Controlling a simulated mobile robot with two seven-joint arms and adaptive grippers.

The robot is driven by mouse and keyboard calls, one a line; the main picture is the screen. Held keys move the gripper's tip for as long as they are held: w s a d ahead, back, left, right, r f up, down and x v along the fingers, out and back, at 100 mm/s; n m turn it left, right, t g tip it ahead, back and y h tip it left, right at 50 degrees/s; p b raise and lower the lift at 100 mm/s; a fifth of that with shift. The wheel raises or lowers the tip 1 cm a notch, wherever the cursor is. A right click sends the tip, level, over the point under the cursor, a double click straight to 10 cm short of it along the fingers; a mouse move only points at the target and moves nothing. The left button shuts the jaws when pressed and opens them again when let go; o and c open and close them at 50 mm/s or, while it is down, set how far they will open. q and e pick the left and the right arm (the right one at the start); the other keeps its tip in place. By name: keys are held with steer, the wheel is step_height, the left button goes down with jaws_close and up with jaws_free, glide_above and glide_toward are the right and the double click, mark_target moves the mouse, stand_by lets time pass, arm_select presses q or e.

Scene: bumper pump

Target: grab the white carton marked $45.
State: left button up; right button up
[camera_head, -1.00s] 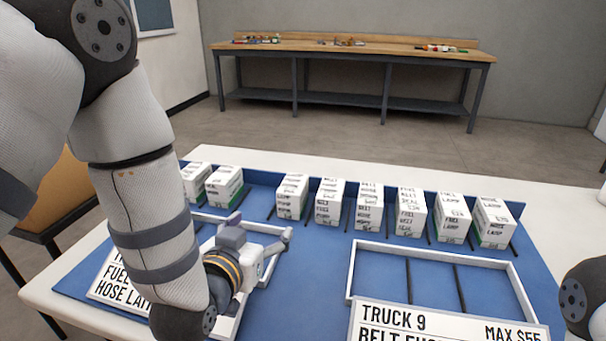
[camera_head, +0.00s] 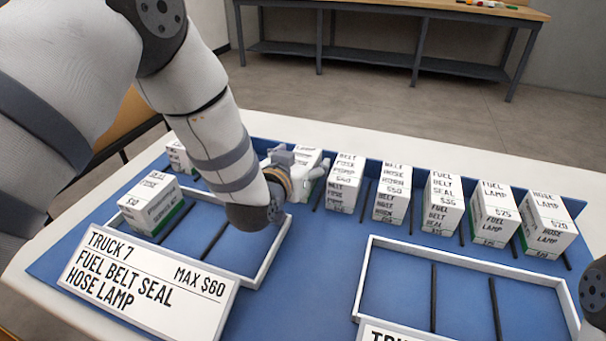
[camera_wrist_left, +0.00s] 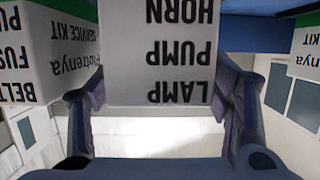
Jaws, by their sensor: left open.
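My left gripper (camera_head: 300,168) is at the back row of cartons in the head view, in front of a white carton (camera_head: 310,157) that it partly hides. In the left wrist view, the open fingers of my left gripper (camera_wrist_left: 160,92) stand on either side of a white carton (camera_wrist_left: 160,50) reading LAMP, PUMP, HORN upside down. I cannot see whether the fingers touch it. No $45 mark is readable; this carton's price is hidden. My right gripper is not in view.
To its right stand more white cartons, including BELT FUSE PUMP (camera_head: 345,185) and HOSE LAMP (camera_head: 548,225), divided by dark rods. A $10 carton (camera_head: 150,203) sits in the Truck 7 tray (camera_head: 262,262). The right tray (camera_head: 465,252) is empty where visible.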

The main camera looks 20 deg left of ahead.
arm_select(q)
steer(key=shift+w, duration=0.25)
steer(key=c, duration=1.5)
steer(key=shift+r, duration=0.1)
